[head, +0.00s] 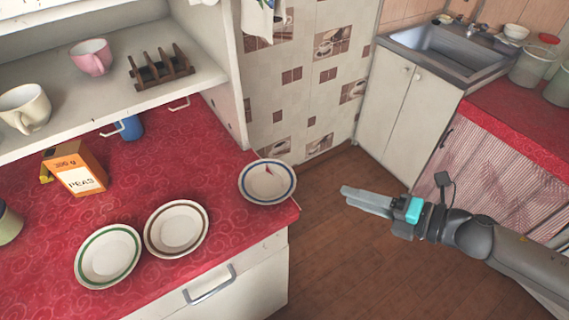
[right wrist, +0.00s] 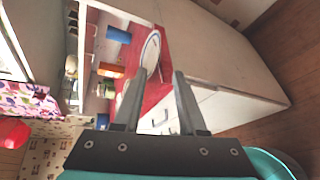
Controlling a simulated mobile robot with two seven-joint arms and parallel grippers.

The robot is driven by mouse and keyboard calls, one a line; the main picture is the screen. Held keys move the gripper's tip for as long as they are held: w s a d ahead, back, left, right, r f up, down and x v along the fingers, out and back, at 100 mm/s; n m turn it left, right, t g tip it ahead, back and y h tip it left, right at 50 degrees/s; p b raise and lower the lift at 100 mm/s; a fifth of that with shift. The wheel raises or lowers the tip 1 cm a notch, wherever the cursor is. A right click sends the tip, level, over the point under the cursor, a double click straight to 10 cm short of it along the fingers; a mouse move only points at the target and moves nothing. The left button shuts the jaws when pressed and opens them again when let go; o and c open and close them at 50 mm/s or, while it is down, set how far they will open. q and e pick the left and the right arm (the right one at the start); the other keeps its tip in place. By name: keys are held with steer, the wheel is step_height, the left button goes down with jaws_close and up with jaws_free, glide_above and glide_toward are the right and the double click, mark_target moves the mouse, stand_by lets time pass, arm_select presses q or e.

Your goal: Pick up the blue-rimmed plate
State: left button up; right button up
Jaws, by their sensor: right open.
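The blue-rimmed plate (head: 267,182) lies on the red counter at its right corner, close to the edge. It is white inside with a small red mark. In the right wrist view the plate (right wrist: 151,50) shows foreshortened, beyond the fingertips. My right gripper (head: 345,196) is open and empty, to the right of the plate, over the floor and apart from it. In the right wrist view its two fingers (right wrist: 160,77) stand apart with nothing held between them. My left gripper is not in view.
A brown-rimmed plate (head: 176,229) and a green-rimmed plate (head: 108,256) lie to the left on the red counter (head: 215,130). A peas box (head: 75,170) and a blue mug (head: 131,127) stand farther back. A shelf (head: 110,95) overhangs the counter. The floor (head: 350,265) between counters is clear.

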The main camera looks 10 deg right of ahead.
mark_target(268, 182)
steer(key=x, duration=1.5)
stand_by(0.4)
steer(key=shift+f, duration=0.1)
steer(key=shift+d, duration=0.1)
jaws_close()
stand_by(1.2)
